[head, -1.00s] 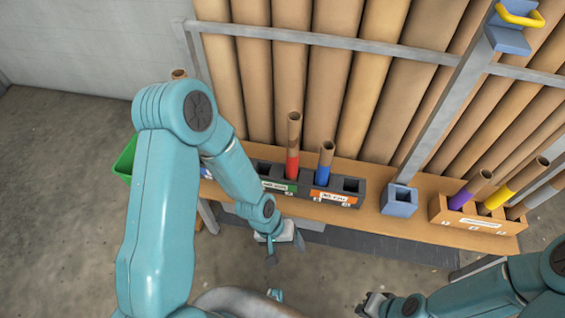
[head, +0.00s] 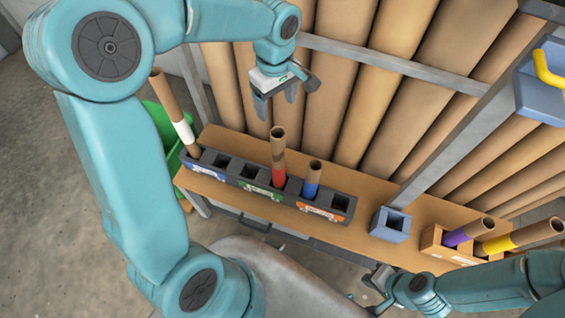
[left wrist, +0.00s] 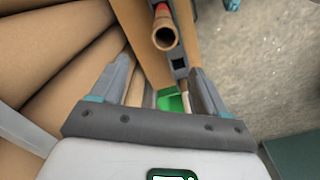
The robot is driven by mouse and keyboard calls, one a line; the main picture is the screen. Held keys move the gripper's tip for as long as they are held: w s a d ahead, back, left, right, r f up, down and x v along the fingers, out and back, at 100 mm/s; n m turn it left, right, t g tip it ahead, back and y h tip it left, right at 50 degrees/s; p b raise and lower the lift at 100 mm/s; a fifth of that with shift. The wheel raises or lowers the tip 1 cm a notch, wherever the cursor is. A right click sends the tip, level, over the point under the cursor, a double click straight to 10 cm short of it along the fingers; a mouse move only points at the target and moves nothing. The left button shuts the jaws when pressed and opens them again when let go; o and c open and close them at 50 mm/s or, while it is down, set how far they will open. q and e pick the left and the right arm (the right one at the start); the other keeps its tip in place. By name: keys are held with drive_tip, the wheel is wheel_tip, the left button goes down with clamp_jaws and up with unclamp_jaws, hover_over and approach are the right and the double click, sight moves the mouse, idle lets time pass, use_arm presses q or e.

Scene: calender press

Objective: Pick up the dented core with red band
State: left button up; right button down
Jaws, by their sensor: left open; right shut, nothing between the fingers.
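The brown cardboard core with a red band (head: 278,152) stands upright in a slot of the dark grey rack (head: 226,171). I cannot make out a dent on it. In the left wrist view its open top end (left wrist: 165,38) shows beyond the fingers, towards the top. My left gripper (head: 276,104) is open and empty, raised above and behind the core, apart from it. Its two fingers also show in the left wrist view (left wrist: 161,75). My right gripper (head: 378,284) is shut and empty, low near the bench's front edge.
A blue-band core (head: 312,178) stands just right of the red one, and a white-band core (head: 183,130) at the rack's left end. A blue square holder (head: 390,224) and a box of purple- and yellow-band cores (head: 433,240) stand right. A green bin (head: 163,125) is left. Large tubes lean behind.

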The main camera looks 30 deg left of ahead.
sight(277, 132)
use_arm(q)
drive_tip(key=f, duration=1)
drive_tip(key=shift+s+d, duration=0.2)
drive_tip(key=shift+s, duration=0.1)
drive_tip(key=shift+s+d+f, duration=0.15)
drive_tip(key=shift+s+f, duration=0.05)
drive_tip(key=shift+f, duration=0.2)
wheel_tip(277, 132, down, 5)
drive_tip(key=shift+d+r+p, duration=0.1)
drive_tip(key=shift+r+p, duration=0.05)
drive_tip(key=shift+p, duration=0.15)
drive_tip(key=shift+w, duration=0.1)
drive_tip(key=c, duration=1.2)
clamp_jaws()
drive_tip(key=shift+r, duration=0.1)
